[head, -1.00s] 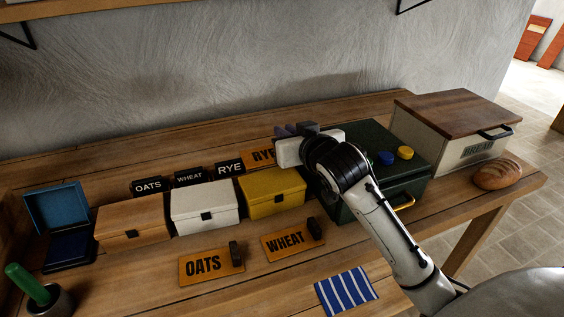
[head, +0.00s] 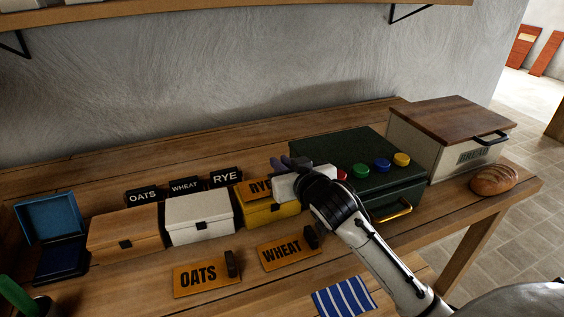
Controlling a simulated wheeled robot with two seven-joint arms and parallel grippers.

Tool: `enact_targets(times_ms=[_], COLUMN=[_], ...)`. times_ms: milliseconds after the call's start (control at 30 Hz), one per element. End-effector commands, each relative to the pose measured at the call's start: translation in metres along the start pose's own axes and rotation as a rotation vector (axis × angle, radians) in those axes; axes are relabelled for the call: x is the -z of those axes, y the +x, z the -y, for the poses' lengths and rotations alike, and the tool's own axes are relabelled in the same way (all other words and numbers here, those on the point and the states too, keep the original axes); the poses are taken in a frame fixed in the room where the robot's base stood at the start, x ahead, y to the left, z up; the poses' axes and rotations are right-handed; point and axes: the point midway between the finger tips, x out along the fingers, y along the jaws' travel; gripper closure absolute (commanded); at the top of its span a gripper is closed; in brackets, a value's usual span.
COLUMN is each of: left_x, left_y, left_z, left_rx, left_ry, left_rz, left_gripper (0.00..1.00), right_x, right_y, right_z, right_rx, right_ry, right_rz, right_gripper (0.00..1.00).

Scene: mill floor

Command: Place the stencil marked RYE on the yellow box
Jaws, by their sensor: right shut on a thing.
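The orange stencil marked RYE (head: 255,190) is held by my right gripper (head: 284,172), which is shut on it. The gripper covers the stencil's right part, so only part of the lettering shows. The stencil is at the lid of the yellow box (head: 268,215), in front of the black RYE label (head: 226,177). It hides much of the lid. I cannot tell whether it touches the box. My left gripper is not in view.
A white box (head: 201,227) and a wooden box (head: 125,241) stand left of the yellow box. The OATS stencil (head: 197,278) and WHEAT stencil (head: 282,252) lie in front. A dark green case (head: 362,152) stands to the right, with a bread bin (head: 440,140) beyond.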

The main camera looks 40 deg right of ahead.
Motion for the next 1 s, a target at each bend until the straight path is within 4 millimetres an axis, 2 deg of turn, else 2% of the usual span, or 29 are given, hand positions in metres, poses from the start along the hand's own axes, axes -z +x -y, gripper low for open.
enact_targets(times_ms=[233, 267, 367, 667, 800, 867, 1000], left_x=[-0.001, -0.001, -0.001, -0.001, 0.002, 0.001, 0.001], left_y=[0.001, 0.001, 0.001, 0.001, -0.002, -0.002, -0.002], left_z=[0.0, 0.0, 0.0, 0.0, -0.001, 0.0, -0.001], left_rx=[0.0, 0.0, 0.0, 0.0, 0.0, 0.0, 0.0], left_ry=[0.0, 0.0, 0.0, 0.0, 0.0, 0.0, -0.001], left_rz=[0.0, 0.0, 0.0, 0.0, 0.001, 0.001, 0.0], left_gripper=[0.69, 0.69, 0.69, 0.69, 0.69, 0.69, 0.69], right_x=[-0.003, -0.005, -0.004, -0.003, 0.009, 0.007, 0.007], right_y=[0.001, 0.002, 0.001, 0.001, -0.002, -0.01, -0.041], right_z=[0.0, 0.0, 0.0, 0.0, 0.0, 0.0, 0.001], right_rx=[0.0, 0.0, 0.0, 0.0, 0.0, 0.002, 0.002], right_ry=[0.001, 0.0, 0.0, 0.0, -0.002, -0.001, 0.001], right_rz=[-0.005, -0.001, -0.001, -0.001, -0.004, 0.0, -0.001], right_gripper=[1.0, 0.86, 0.69, 0.69, 0.69, 0.69, 0.69])
